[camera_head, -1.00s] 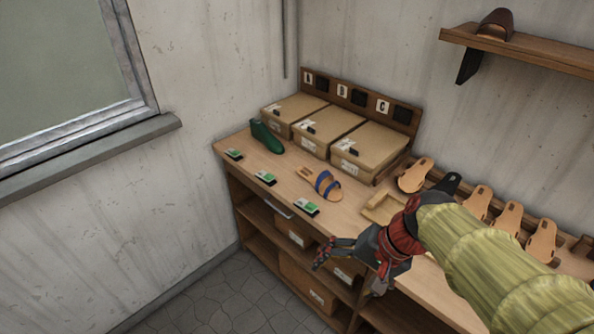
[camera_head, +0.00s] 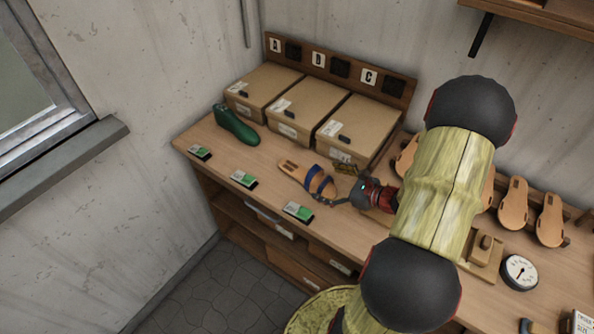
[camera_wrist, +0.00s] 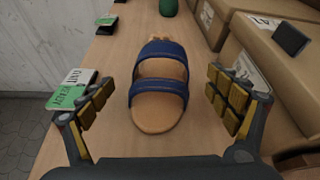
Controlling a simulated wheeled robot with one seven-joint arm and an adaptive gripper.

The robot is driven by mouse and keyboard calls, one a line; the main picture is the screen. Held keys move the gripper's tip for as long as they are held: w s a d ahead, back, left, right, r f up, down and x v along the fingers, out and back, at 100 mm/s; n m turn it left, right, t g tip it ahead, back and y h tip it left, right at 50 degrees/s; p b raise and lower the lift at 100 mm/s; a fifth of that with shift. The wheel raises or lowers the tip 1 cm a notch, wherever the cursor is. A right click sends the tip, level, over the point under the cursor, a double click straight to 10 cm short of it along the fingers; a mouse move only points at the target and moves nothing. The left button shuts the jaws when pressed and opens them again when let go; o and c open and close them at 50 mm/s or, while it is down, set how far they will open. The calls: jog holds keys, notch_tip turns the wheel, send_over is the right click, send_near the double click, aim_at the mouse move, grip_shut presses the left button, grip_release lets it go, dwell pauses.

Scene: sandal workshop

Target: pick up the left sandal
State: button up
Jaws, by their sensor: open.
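One sandal with a tan sole and two blue straps (camera_head: 313,180) lies on the wooden workbench (camera_head: 262,165) in the head view. In the wrist view the same sandal (camera_wrist: 159,88) points away from me, centred between my fingers. My gripper (camera_wrist: 162,108) is open, with one finger on each side of the sandal and a gap to it on both sides. In the head view my gripper (camera_head: 342,187) is at the sandal's right end, low over the bench. I cannot tell how high the fingertips are above the bench.
Cardboard boxes (camera_head: 299,110) stand behind the sandal, close to my right finger in the wrist view. Green-and-white cards (camera_head: 298,212) lie along the front edge. A green shoe last (camera_head: 236,125) stands at the left. A dial gauge (camera_head: 519,272) and sole shapes (camera_head: 513,203) are at the right.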

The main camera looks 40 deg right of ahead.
aim_at(303, 175)
jog(key=b+x, duration=0.1)
jog(key=x, duration=0.6)
jog(key=shift+f, duration=0.2)
jog(key=shift+c, duration=0.2)
jog(key=shift+s, duration=0.1)
jog(key=c, duration=1.5)
